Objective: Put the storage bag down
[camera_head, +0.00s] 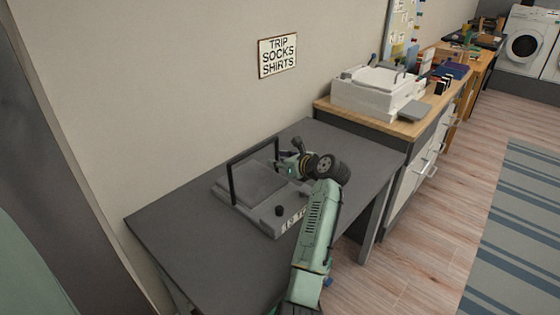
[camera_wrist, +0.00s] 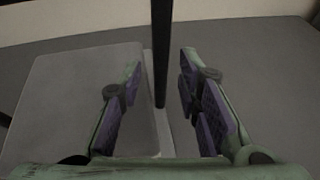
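A low grey flat-topped object (camera_head: 252,184) with a thin black upright frame (camera_head: 231,186) lies on the dark table (camera_head: 182,245). I cannot tell whether this is the storage bag; nothing else in view looks clearly like a bag. My gripper (camera_head: 288,165) is low over the table at the right post of the frame. In the wrist view, my gripper (camera_wrist: 161,85) is open, its purple pads wide apart. The black post (camera_wrist: 161,50) stands between or just beyond the fingers, with a gap on each side. The grey flat top (camera_wrist: 75,95) lies below the left finger.
A wooden-topped counter (camera_head: 436,100) with a white sink-like unit (camera_head: 365,98) and small items stands behind the table on the right. The wall with a sign (camera_head: 277,55) runs close behind. Table surface is bare at the front left. Floor (camera_head: 430,235) is open on the right.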

